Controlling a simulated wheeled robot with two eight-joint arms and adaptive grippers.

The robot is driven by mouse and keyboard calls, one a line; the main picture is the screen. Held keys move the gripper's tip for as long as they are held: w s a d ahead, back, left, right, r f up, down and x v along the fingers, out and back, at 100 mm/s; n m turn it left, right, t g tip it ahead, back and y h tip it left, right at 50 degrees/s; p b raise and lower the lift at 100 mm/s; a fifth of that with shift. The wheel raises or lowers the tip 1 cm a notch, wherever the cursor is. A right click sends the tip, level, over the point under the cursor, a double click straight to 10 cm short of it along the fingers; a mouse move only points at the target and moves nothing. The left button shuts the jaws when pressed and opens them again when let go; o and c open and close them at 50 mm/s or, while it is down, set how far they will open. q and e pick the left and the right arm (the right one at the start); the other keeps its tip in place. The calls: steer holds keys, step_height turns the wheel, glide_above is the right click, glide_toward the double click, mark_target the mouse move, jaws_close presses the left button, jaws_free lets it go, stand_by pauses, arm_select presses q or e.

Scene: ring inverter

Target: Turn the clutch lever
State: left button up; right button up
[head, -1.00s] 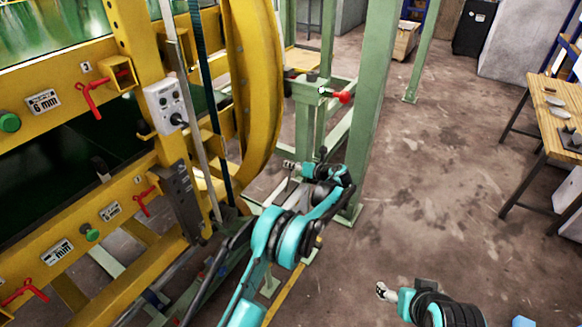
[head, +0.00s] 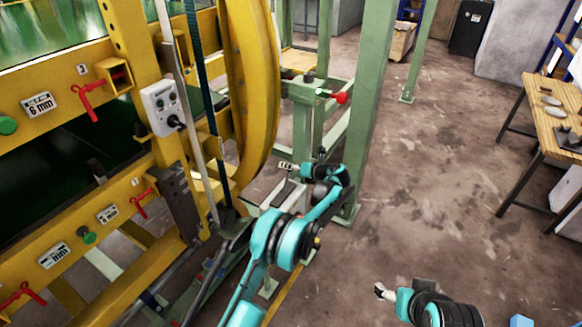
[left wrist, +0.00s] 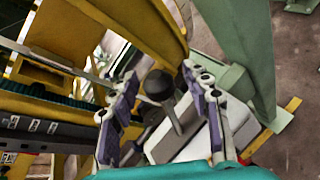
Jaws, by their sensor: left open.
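A lever with a dark round knob (left wrist: 159,84) and a pale stem rises from a light box (left wrist: 190,138) in the left wrist view; I take it as the clutch lever. My left gripper (left wrist: 163,84) is open, with one finger on each side of the lever in that picture. I cannot tell whether either finger touches it. In the head view my left gripper (head: 286,165) is small, above the light box (head: 270,198) beside the green post, and the knob is hard to make out. My right gripper (head: 381,291) is at the lower right, away from the machine; its fingers are too small to read.
A yellow ring frame (head: 256,90) stands left of my left arm. A green post (head: 366,120) stands close on the right. A red-knobbed handle (head: 341,97) sits on the green frame. A wooden table (head: 550,120) is at the far right. The floor between is clear.

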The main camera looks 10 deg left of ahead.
arm_select(q)
steer(key=v, duration=1.2)
steer(key=s+a+r+n+g+h, duration=0.1)
steer(key=s+a+r+n+h, duration=0.1)
steer(key=s+a+r+n, duration=0.4)
steer(key=s+a+r+n+h, duration=0.15)
steer(key=s+n, duration=0.25)
steer(key=s, duration=0.4)
steer(key=s+a+r+n+g+h, duration=0.1)
steer(key=s+a+r+n+h, duration=0.1)
steer(key=s+a+r+n, duration=0.3)
steer(key=s+d+f+n+h, duration=0.1)
steer(key=s+f+n+h, duration=0.1)
steer(key=s+n, duration=0.6)
steer(key=s+d+f+n+t+h, duration=0.1)
steer(key=s+f+n+h, duration=0.2)
steer(key=s+n, duration=0.5)
steer(key=s+f, duration=0.1)
steer(key=s, duration=0.7)
steer(key=shift+d+n, duration=0.15)
steer(key=shift+n, duration=0.25)
